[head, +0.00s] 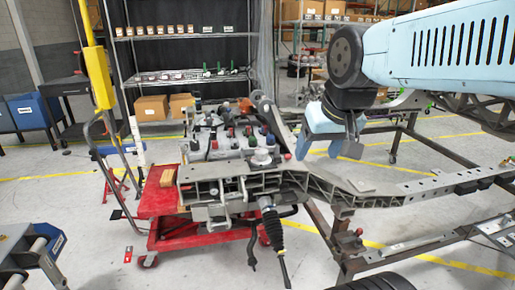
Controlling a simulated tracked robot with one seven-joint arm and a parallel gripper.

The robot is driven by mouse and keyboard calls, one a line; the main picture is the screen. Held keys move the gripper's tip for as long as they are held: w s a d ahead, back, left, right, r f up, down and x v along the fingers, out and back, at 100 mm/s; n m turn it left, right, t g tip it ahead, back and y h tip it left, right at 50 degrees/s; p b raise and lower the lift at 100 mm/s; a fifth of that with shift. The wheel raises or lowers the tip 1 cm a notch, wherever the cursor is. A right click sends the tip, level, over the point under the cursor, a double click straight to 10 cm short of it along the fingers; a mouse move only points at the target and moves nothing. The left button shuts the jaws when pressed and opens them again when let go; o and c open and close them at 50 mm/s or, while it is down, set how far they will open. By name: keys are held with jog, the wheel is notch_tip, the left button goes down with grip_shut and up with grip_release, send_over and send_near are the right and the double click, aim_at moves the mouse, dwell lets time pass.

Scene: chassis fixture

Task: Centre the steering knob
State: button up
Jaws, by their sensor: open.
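The chassis fixture (355,200) is a grey metal frame across the middle of the head view. At its left end are several small upright knobs or caps in red, blue, dark and green. A silver round piece (262,157) stands on the chassis end, with a small red ball (287,156) to its right. I cannot tell which of these is the steering knob. My gripper (335,152) is open, pointing down above the chassis, to the right of the knobs and apart from them. Nothing shows between its jaws. My light blue arm comes in from the upper right.
A red cart (158,200) stands under the chassis's left end. A black ribbed boot with a rod (272,228) hangs below. A yellow post (98,75) stands at left. Shelves (185,80) with boxes are behind. A black tyre (375,282) is at the bottom edge.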

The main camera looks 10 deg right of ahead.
jog(key=shift+o, duration=1.4)
jog(key=w+r+m+g, duration=0.1)
jog(key=w+r+m, duration=0.2)
jog(key=w, duration=0.7)
jog(key=shift+w+r+m, duration=0.2)
jog(key=shift+w+m, duration=0.1)
jog(key=m+g, duration=0.4)
jog(key=m, duration=0.7)
send_over(261, 150)
notch_tip(261, 150, down, 13)
notch_tip(261, 150, down, 13)
jog(key=shift+w+d+r, duration=0.1)
jog(key=shift+w, duration=0.05)
jog(key=c, duration=1.1)
jog(key=shift+o, duration=0.2)
jog(key=shift+d, duration=0.2)
jog(key=shift+a+r, duration=0.1)
